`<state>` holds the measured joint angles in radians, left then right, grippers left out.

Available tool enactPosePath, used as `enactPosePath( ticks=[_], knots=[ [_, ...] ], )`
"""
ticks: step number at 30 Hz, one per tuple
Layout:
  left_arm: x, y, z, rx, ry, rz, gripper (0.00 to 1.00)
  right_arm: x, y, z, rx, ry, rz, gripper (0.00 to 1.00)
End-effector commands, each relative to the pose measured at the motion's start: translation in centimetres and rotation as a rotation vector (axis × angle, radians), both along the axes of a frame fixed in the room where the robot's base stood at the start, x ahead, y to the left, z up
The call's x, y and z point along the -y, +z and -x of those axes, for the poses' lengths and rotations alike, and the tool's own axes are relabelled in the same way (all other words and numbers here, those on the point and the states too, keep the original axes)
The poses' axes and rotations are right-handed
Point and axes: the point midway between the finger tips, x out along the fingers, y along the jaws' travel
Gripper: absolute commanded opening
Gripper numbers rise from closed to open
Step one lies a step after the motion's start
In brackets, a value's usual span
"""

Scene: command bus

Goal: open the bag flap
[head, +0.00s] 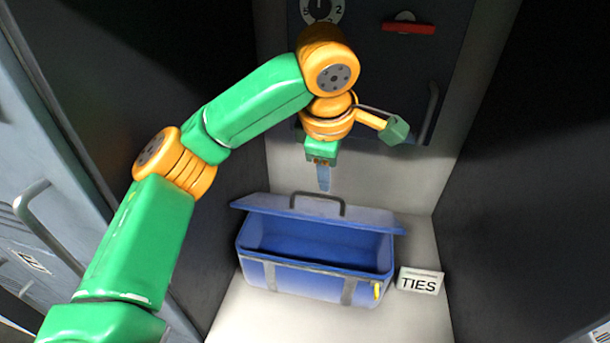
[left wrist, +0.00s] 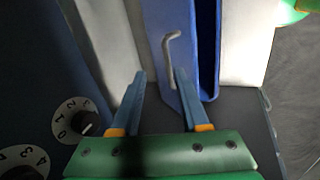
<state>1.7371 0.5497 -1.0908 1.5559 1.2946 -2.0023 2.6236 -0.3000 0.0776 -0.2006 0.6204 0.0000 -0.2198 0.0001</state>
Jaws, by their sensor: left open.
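The blue bag (head: 300,280) stands on a pale surface, its dark blue inside showing from above. Its flap (head: 270,208) is lifted off the front rim and leans toward the back, with a grey handle (head: 318,198) on it. In the left wrist view the flap (left wrist: 160,18) and its bent handle (left wrist: 170,48) lie just ahead of the fingers. My left gripper (head: 323,187) points down just above and behind the flap handle. In the left wrist view its two blue fingers (left wrist: 163,88) are apart with nothing between them. My right gripper is not in view.
A white TIES sign (head: 420,281) stands right of the bag. A dark panel (head: 365,60) with a dial (head: 322,9) and a red handle (head: 409,28) rises behind. Dark walls close both sides. A grey door (head: 60,150) with a handle is at left.

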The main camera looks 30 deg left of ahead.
Motion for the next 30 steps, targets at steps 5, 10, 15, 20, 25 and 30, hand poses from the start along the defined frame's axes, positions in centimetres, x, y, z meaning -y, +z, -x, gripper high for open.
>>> enactPosePath(
  ticks=[5,10,15,20,25,30],
  knots=[
    [-0.3,-1.5,0.5,-0.039,0.09,0.041,0.45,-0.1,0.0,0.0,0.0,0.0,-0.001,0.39],
    [-0.5,-4.9,-0.7,-0.039,0.089,0.042,0.45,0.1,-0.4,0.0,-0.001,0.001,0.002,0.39],
    [-0.7,-6.4,-1.5,-0.034,0.088,0.041,0.45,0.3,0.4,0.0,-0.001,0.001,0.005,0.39],
    [-0.7,-6.7,-1.6,-0.031,0.087,0.04,0.45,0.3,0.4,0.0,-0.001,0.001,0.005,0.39],
    [-0.7,-6.7,-1.6,-0.031,0.086,0.041,0.23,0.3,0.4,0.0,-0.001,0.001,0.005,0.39],
    [-0.7,-6.7,-1.6,-0.031,0.085,0.041,0.0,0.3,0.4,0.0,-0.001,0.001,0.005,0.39]
  ],
)
